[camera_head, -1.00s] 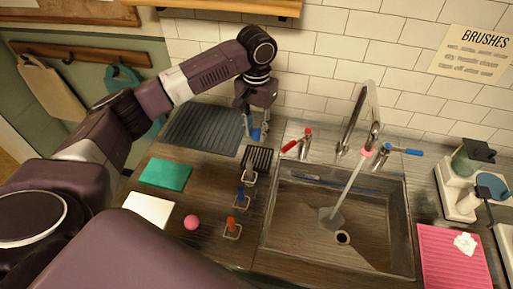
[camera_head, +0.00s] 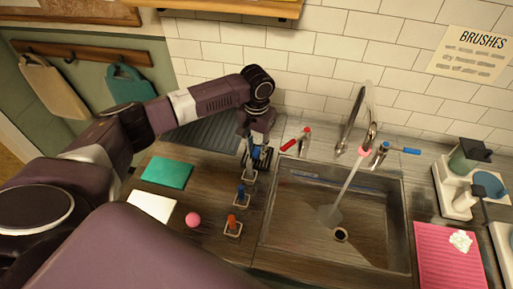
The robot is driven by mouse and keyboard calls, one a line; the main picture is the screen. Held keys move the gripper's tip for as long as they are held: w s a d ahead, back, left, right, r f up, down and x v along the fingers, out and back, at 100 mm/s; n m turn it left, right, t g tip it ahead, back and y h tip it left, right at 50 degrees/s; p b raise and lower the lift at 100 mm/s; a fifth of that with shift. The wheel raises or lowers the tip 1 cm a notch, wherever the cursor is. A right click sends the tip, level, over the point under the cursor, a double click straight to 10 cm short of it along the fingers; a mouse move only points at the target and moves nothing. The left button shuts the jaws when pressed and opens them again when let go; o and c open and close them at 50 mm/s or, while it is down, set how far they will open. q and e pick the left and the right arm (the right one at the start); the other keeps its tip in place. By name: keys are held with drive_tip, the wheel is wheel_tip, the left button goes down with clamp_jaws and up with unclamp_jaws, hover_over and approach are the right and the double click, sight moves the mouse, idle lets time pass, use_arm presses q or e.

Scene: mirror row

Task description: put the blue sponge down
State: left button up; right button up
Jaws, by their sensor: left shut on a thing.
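My left gripper (camera_head: 254,158) reaches down from the upper left to just left of the sink's back corner. It is shut on a small blue piece, which I take as the blue sponge (camera_head: 257,153); the fingers hide most of it. I cannot tell whether the sponge touches the rack. My right gripper is not in view.
Small square holders with a blue item (camera_head: 241,194) and an orange item (camera_head: 233,222) stand in front of the gripper. A pink ball (camera_head: 193,220), teal cloth (camera_head: 167,172) and white sheet (camera_head: 151,207) lie left. The sink (camera_head: 290,235) with running tap is right.

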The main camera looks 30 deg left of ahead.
sight(257, 151)
use_arm(q)
drive_tip(key=o, duration=1)
wheel_tip(257, 151, up, 12)
drive_tip(key=b, duration=0.3)
drive_tip(key=shift+r, duration=0.1)
